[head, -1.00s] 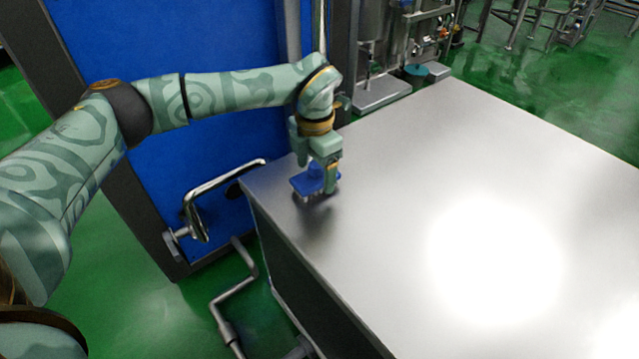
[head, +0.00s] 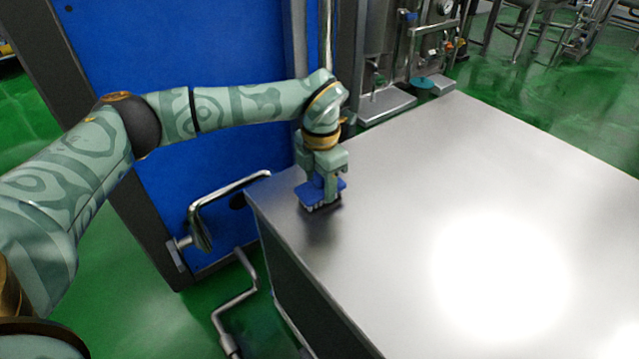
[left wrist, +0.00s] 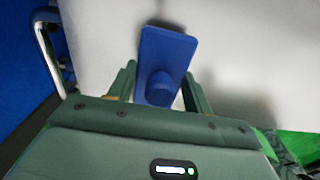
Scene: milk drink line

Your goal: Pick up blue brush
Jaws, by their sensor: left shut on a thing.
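The blue brush (head: 322,194) is at the left corner of the metal table (head: 400,180), with its bristles down. It has a flat blue back and a round knob-like handle, as the left wrist view shows (left wrist: 166,55). My left gripper (head: 321,183) comes down from above and is shut on the brush's handle. In the left wrist view its two fingers stand on either side of the knob. I cannot tell whether the bristles touch the table top. My right gripper is not in view.
The table top is otherwise bare, with a bright glare at the right. A bent metal handle (head: 213,202) on the blue panel (head: 190,60) stands close to the table's left corner. Metal equipment (head: 385,100) stands behind the table.

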